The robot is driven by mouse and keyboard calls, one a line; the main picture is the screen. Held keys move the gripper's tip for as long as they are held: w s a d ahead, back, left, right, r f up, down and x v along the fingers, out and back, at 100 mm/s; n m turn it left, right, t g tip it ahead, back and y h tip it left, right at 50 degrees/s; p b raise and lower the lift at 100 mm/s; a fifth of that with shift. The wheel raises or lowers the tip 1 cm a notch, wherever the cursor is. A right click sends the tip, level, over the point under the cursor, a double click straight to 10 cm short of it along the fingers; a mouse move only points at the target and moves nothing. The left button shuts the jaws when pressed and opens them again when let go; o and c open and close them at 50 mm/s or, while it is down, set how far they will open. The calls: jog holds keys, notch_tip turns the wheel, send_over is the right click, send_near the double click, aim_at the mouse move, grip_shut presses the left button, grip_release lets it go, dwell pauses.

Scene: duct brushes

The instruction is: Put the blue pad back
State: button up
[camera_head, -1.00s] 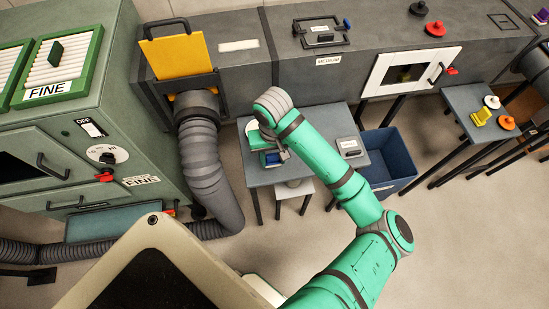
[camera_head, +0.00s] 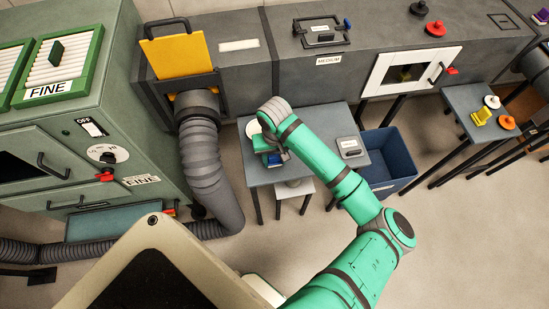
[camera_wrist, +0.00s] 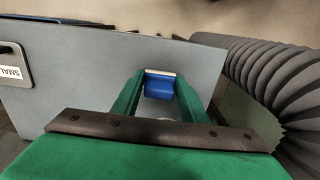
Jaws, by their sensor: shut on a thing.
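The blue pad (camera_wrist: 160,86) shows between the two green fingers of my gripper (camera_wrist: 160,80) in the wrist view, with a pale strip along its far edge. My gripper is shut on it. In the head view the blue pad (camera_head: 274,159) is a small patch at the end of my gripper (camera_head: 270,156), over the left part of the small grey table (camera_head: 322,126). My arm hides part of this spot. I cannot tell whether the pad touches the table top.
A white round piece (camera_head: 253,127) lies on the table's left side. A grey labelled plate (camera_head: 350,148) lies on its right side. A thick grey hose (camera_head: 205,165) runs close on the left. A blue bin (camera_head: 388,160) stands right of the table.

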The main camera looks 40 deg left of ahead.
aim_at(275, 158)
jog(key=shift+f, duration=0.15)
jog(key=o, duration=1)
notch_tip(275, 158, up, 12)
jog(key=shift+r, duration=0.2)
